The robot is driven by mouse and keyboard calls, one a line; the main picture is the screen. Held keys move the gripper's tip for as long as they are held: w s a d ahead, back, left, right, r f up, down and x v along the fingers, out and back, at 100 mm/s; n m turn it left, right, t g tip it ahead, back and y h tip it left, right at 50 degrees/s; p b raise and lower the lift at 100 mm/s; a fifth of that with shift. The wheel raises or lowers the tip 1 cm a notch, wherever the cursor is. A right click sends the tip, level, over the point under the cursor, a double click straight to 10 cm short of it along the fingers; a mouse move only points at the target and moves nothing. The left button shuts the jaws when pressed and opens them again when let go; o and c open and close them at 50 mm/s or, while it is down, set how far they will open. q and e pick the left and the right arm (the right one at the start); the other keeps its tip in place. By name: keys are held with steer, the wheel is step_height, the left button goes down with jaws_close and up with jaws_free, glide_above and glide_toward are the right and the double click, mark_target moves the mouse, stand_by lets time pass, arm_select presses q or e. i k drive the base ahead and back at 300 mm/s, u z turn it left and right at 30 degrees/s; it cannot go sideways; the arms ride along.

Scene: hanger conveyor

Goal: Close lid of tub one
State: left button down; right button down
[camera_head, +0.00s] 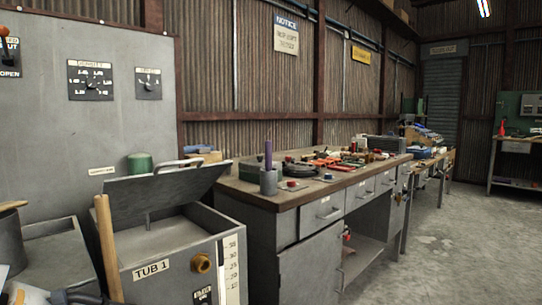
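Tub one (180,262) is a grey metal box at the lower left, labelled "TUB 1", with a brass fitting (201,263) and a level scale on its front. Its grey lid (165,187) is raised and tilted above the box, so the opening shows below it. A light metal handle (179,163) shows at the lid's upper edge. Neither gripper can be made out. A dark part at the bottom left edge may belong to my arm, but no fingertips show.
A wooden pole (108,248) stands in front of the tub's left side. Another grey box (62,258) is to its left. A cluttered workbench (318,200) stands to the right. A grey control panel (85,125) rises behind. Concrete floor (450,245) is clear at right.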

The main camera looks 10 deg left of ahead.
mark_target(130, 196)
steer(key=z, duration=0.8)
steer(key=i, duration=0.75)
steer(key=u, duration=0.95)
steer(key=i, duration=0.45)
steer(key=u, duration=0.4)
